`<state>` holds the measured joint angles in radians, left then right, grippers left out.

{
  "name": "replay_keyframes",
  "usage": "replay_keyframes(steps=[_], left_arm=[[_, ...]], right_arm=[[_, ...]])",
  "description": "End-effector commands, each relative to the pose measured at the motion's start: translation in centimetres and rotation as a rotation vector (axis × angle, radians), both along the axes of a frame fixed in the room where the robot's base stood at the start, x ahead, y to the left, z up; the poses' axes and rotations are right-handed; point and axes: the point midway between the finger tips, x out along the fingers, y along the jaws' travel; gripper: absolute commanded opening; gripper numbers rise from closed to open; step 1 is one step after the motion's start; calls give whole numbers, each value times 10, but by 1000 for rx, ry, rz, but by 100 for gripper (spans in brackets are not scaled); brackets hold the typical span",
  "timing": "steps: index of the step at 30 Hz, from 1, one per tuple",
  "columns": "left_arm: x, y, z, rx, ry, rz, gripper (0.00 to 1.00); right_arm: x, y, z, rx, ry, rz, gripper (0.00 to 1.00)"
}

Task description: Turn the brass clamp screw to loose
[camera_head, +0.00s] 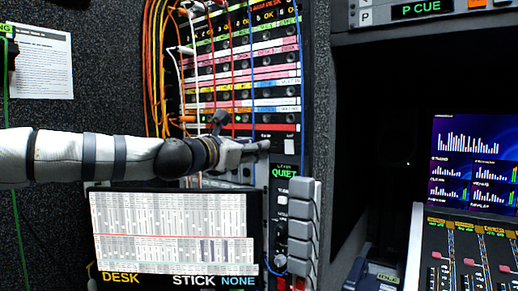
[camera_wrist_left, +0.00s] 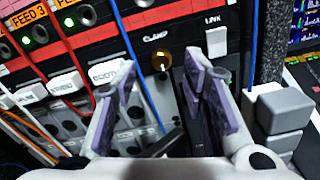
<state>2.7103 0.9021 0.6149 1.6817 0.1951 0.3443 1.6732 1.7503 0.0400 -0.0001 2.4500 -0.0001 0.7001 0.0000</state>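The brass clamp screw (camera_wrist_left: 161,61) is a small round brass knob under a "CLAMP" label on a dark panel strip. It shows in the left wrist view, ahead of my left gripper and between the lines of its two fingers. My left gripper (camera_wrist_left: 162,88) is open, with purple-grey pads on either side and nothing between them. I cannot tell the exact gap to the screw; no touch shows. In the head view my left gripper (camera_head: 250,147) reaches the panel's lower right, and I cannot make out the screw there. My right gripper is not in view.
Coloured cables (camera_head: 160,70) hang over the patch panel, and a blue cable (camera_wrist_left: 253,45) runs right of the gripper. Grey block-like buttons (camera_head: 302,215) stick out at lower right. A label screen (camera_head: 175,225) sits below the arm. White keys (camera_wrist_left: 110,72) lie left of the screw.

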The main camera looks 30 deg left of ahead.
Motion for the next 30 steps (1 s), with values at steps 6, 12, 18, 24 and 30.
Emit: replay_keyframes(steps=[6, 12, 18, 24, 30], left_arm=[[31, -4, -10, 1, 13, -1, 39], [33, -5, -5, -1, 7, 0, 39], [32, -5, -4, 0, 6, 0, 14], [32, -5, -5, 0, 6, 0, 0], [32, -5, -4, 22, 3, 0, 0]], right_arm=[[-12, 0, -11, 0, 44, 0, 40], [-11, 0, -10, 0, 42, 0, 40], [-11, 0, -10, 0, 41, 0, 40], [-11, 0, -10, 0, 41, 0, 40], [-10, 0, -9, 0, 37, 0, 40]])
